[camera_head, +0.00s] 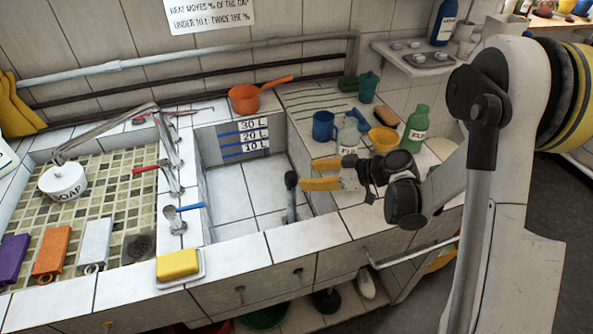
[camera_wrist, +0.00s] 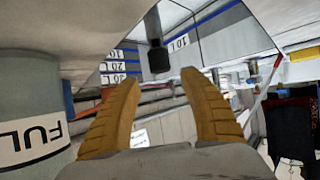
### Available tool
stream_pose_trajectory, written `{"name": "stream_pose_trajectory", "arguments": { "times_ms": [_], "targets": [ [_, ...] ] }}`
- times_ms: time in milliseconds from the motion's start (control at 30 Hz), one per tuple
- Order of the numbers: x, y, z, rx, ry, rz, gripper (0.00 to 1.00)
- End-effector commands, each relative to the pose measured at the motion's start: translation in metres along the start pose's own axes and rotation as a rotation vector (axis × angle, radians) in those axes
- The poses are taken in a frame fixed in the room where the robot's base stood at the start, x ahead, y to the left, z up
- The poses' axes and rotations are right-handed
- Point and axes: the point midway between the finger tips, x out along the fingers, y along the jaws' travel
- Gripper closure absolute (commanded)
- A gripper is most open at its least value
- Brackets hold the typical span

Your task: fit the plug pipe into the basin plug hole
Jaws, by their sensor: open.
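The plug pipe (camera_head: 291,203) is a slim grey pipe with a black top, roughly upright near the right wall of the deep white-tiled basin (camera_head: 240,190). In the wrist view its black end (camera_wrist: 158,58) shows upside down, just beyond the space between my fingertips. My gripper (camera_head: 304,183) has yellow fingers, open and empty, pointing left over the basin's right edge; its fingertips (camera_wrist: 159,77) are beside the pipe's top, seemingly apart from it. The plug hole is not visible, and I cannot tell whether the pipe's foot sits in it.
A bottle marked FULL (camera_head: 348,138) stands close behind my gripper, with a blue mug (camera_head: 324,126), yellow bowl (camera_head: 384,139) and green bottle (camera_head: 416,129) on the right ledge. An orange pan (camera_head: 246,98) is behind the basin. A yellow sponge (camera_head: 178,264) lies in front.

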Motion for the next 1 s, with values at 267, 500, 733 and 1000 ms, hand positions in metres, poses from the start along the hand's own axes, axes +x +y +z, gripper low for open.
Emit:
{"name": "stream_pose_trajectory", "arguments": {
  "times_ms": [267, 500, 733, 1000],
  "targets": [
    [-0.044, 0.000, -0.001, 0.000, 0.001, 0.001, 0.49],
    [-0.052, -0.002, -0.003, 0.013, -0.013, 0.003, 0.49],
    [-0.085, -0.022, -0.033, 0.191, -0.172, 0.083, 0.49],
    [-0.159, -0.072, -0.056, 0.453, -0.376, 0.322, 0.49]
  ]
}}
